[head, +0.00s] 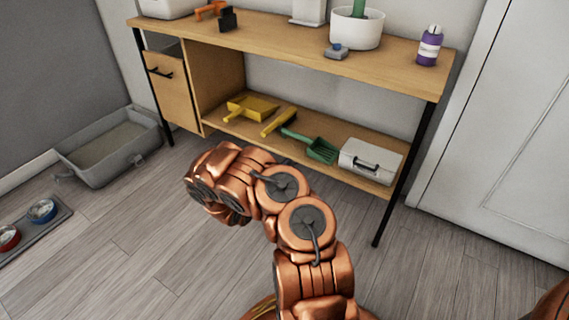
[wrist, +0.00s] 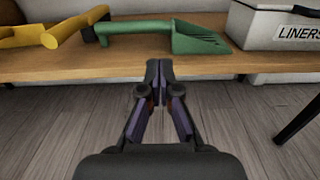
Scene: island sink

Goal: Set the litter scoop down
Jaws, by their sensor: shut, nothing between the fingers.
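The green litter scoop (head: 316,149) lies on the low wooden shelf of the bench, between the yellow brush and a white box. In the wrist view the scoop (wrist: 170,36) rests on the shelf, its handle to the left and its slotted pan to the right. My gripper (wrist: 159,66) is shut and empty. Its fingertips are just in front of the shelf's front edge, below and apart from the scoop. In the head view my arm hides the gripper's fingers.
The shelf (head: 238,127) also holds a yellow dustpan (head: 252,107), a yellow brush (head: 279,122) and a white liner box (head: 371,160). A black bench leg (head: 391,203) stands at the right. A grey litter tray (head: 110,150) and a bowl mat (head: 40,228) are on the floor at left.

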